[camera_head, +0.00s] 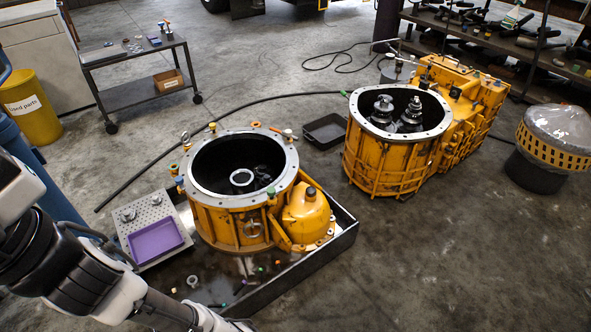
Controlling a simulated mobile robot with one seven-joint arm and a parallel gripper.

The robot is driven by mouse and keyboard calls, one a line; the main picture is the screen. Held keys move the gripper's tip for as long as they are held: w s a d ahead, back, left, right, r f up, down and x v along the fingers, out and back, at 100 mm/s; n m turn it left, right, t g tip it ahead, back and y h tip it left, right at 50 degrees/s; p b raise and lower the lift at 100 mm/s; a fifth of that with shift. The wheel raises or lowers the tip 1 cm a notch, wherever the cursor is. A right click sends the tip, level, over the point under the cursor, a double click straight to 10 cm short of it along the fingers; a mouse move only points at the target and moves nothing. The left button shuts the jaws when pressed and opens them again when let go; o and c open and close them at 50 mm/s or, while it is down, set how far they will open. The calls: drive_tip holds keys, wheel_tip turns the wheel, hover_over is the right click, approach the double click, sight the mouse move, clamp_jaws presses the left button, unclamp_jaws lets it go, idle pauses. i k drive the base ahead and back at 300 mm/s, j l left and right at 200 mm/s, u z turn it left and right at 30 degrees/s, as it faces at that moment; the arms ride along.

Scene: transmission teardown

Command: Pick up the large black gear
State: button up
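No large black gear stands out clearly. The open yellow housing (224,212) at the centre left has a dark inside, with a pale metal ring (241,178) and dark parts that I cannot make out. The second yellow housing (385,150) at the right holds two upright grey gear stacks, the left one (382,108) and the right one (412,114). My arm crosses the lower left corner and runs out of the bottom edge. My gripper is not visible, so its state is hidden.
The left housing stands in a black tray (318,256) with small loose parts. Beside it is a perforated plate (146,217) with a purple tray (155,239). A cart (135,55), a yellow bin (33,112) and a shelf (500,45) stand farther back. The floor at lower right is clear.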

sight(260, 171)
drive_tip(key=u, duration=0.3)
drive_tip(key=i+l+u, duration=0.25)
drive_tip(key=i+l, duration=0.2)
drive_tip(key=i+l+u, duration=0.15)
drive_tip(key=l, duration=0.3)
drive_tip(key=i+l+u, duration=0.1)
drive_tip(key=i+l, duration=0.15)
drive_tip(key=i+l+u, duration=0.15)
drive_tip(key=l, duration=0.3)
drive_tip(key=i+l+u, duration=0.1)
drive_tip(key=l, duration=0.25)
drive_tip(key=i+l+u, duration=0.15)
drive_tip(key=l, duration=0.25)
drive_tip(key=i+l+u, duration=0.1)
drive_tip(key=l, duration=0.3)
drive_tip(key=i, duration=0.1)
